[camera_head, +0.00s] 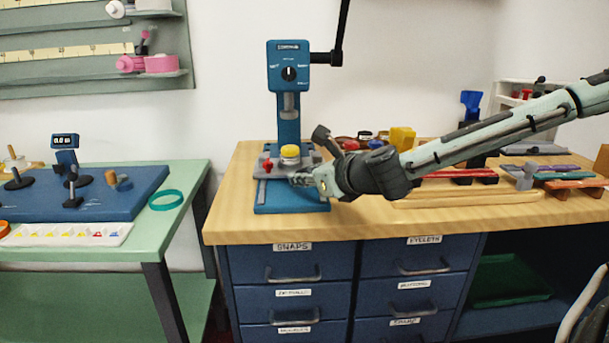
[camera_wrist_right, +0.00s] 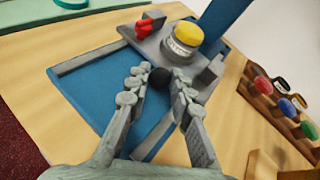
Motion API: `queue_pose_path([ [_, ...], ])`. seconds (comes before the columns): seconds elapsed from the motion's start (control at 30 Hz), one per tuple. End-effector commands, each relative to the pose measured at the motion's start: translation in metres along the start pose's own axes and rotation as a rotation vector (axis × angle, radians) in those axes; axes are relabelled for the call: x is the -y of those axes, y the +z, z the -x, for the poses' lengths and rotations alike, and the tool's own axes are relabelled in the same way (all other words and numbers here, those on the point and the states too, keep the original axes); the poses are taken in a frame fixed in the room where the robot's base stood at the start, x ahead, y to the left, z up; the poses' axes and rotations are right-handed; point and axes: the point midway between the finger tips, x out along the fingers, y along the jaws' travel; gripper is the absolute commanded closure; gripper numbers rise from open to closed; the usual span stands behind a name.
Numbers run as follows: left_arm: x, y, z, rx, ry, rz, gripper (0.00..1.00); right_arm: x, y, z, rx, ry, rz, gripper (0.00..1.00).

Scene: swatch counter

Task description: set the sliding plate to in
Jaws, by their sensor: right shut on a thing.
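The blue press (camera_head: 289,75) stands on the wooden counter with its blue base (camera_head: 290,205) toward the front. The grey sliding plate (camera_head: 266,161) lies across the base near the column; the front of the base is bare. The plate carries a yellow-topped round piece (camera_head: 290,151) and a small red part (camera_head: 267,167). The plate also shows in the right wrist view (camera_wrist_right: 152,46). My right gripper (camera_head: 298,180) is at the plate's front side, its fingers shut on a black knob (camera_wrist_right: 159,78). The fingers hide how the knob joins the plate. My left gripper is out of view.
A wooden rack of coloured knobs (camera_wrist_right: 285,105) stands right of the press. A yellow block (camera_head: 402,138) and colored strips (camera_head: 570,180) are further right. Drawers (camera_head: 292,272) are below the counter. A green table (camera_head: 185,185) stands left, across a gap.

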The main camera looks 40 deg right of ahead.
Motion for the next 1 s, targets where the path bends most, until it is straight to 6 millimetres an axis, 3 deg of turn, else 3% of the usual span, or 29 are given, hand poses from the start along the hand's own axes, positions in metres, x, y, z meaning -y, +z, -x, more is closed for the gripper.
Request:
queue_pose_path([
  [0.23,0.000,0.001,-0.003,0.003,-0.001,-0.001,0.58,0.003,-0.001,-0.004,0.000,-0.003,0.001,1.00],
  [0.5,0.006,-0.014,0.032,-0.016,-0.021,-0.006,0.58,0.022,0.007,-0.032,0.001,-0.004,0.002,1.00],
  [0.83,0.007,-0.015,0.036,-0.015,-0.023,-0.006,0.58,0.025,0.011,-0.034,0.003,-0.006,0.000,1.00],
  [0.87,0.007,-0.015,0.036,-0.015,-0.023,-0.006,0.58,0.025,0.011,-0.034,0.003,-0.007,0.000,0.75],
  [1.0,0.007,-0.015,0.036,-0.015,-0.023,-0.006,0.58,0.025,0.011,-0.033,0.003,-0.006,0.000,0.58],
])
